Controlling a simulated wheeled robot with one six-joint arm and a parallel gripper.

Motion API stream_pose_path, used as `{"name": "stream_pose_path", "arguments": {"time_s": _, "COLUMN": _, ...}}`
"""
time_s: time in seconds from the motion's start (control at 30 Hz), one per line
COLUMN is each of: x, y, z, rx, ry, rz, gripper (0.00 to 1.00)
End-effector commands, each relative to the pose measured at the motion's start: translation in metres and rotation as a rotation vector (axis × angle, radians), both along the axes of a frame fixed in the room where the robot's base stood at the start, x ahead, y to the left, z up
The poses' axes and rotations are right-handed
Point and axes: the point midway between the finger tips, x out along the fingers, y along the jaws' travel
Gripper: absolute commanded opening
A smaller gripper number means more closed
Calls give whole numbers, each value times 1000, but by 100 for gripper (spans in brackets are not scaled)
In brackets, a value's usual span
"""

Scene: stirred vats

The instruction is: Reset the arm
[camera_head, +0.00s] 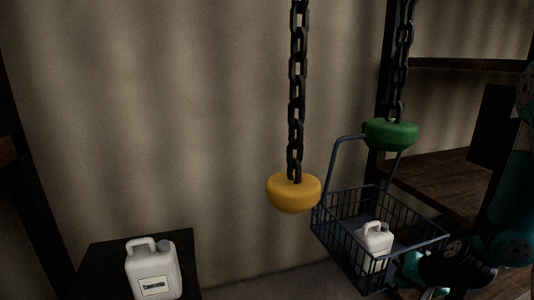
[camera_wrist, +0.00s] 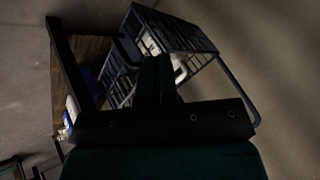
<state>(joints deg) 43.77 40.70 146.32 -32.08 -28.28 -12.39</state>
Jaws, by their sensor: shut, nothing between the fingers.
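My gripper (camera_wrist: 157,75) shows dark in the wrist view, its fingers together with nothing between them. Beyond the fingers is a blue-grey wire basket (camera_wrist: 190,35), partly hidden by them. In the head view my teal and black arm is at the lower right, close to the basket (camera_head: 340,240); the fingertips are not clear there. A white jug (camera_head: 374,240) stands inside the basket. I cannot tell whether the gripper touches the basket.
A yellow weight (camera_head: 293,192) and a green weight (camera_head: 391,134) hang on dark chains. A second, labelled white jug (camera_head: 153,272) stands on a dark stand (camera_head: 187,262) at lower left. Wooden shelves (camera_head: 440,183) are at right. The wall at centre-left is clear.

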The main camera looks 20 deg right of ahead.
Motion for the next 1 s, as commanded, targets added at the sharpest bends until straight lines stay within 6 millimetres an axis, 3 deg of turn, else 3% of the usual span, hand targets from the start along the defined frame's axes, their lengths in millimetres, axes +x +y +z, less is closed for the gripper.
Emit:
{"name": "stream_pose_path", "arguments": {"time_s": 0.13, "x": 18, "y": 53, "z": 38, "rx": 8, "ry": 3, "rz": 217, "gripper": 0}}
{"name": "stream_pose_path", "arguments": {"time_s": 0.27, "x": 18, "y": 120, "z": 82, "rx": 7, "ry": 26, "rz": 474, "gripper": 0}}
{"name": "stream_pose_path", "arguments": {"time_s": 0.4, "x": -16, "y": 203, "z": 138, "rx": -24, "ry": 87, "rz": 810, "gripper": 0}}
{"name": "stream_pose_path", "arguments": {"time_s": 0.5, "x": -57, "y": 243, "z": 171, "rx": -69, "ry": 136, "rz": 1018, "gripper": 0}}
{"name": "stream_pose_path", "arguments": {"time_s": 0.6, "x": -97, "y": 266, "z": 195, "rx": -119, "ry": 181, "rz": 1177, "gripper": 0}}
{"name": "stream_pose_path", "arguments": {"time_s": 0.73, "x": -133, "y": 276, "z": 213, "rx": -170, "ry": 221, "rz": 1297, "gripper": 0}}
{"name": "stream_pose_path", "arguments": {"time_s": 0.83, "x": -146, "y": 280, "z": 218, "rx": -190, "ry": 234, "rz": 1338, "gripper": 0}}
{"name": "stream_pose_path", "arguments": {"time_s": 1.0, "x": -148, "y": 280, "z": 219, "rx": -192, "ry": 237, "rz": 1344, "gripper": 0}}
